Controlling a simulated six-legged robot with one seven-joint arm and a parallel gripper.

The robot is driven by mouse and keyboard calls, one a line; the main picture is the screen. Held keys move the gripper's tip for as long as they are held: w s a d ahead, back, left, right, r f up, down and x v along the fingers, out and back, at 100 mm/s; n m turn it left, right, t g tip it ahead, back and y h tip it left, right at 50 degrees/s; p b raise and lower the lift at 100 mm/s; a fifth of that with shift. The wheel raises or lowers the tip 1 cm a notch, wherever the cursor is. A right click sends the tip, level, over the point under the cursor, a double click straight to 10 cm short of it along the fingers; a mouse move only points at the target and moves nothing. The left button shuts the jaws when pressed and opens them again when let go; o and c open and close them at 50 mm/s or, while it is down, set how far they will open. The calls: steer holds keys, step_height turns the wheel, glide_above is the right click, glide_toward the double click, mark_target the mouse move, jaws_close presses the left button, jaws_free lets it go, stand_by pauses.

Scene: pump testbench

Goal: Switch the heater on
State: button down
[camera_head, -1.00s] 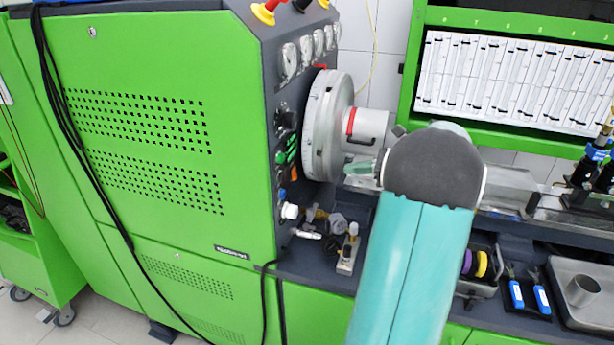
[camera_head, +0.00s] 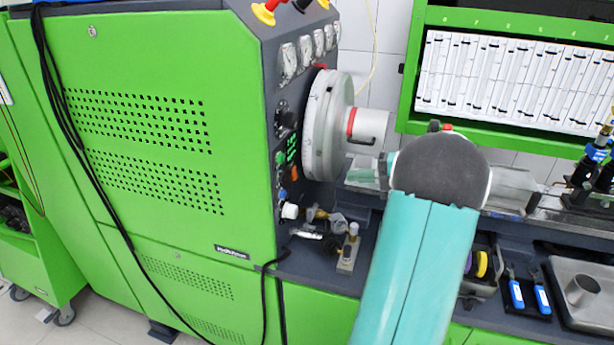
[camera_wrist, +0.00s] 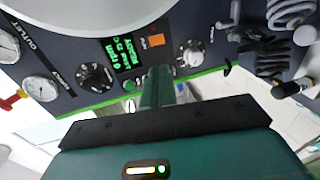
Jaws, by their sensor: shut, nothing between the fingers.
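The control panel (camera_head: 284,182) is on the narrow dark side of the green cabinet. It carries a black knob (camera_wrist: 96,77), a lit green display (camera_wrist: 124,54), a green button (camera_wrist: 129,86), an orange rectangular switch (camera_wrist: 156,40) and a white-rimmed knob (camera_wrist: 190,53). The orange switch also shows in the head view (camera_head: 294,173). I cannot read which control is labelled for the heater. My gripper (camera_wrist: 158,84) is shut and empty, its teal fingers pointing at the panel. It seems apart from the panel; in the head view my arm hides part of it.
A large silver disc (camera_head: 322,125) with a red-ringed cylinder (camera_head: 368,127) juts from the panel beside my gripper. Pressure gauges (camera_head: 289,60) sit above. Fittings (camera_head: 348,248) lie on the bench below. A metal tray (camera_head: 592,290) stands at right.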

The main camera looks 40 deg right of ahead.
mark_target(296, 176)
stand_by(0.3)
steer(key=x, duration=1.4)
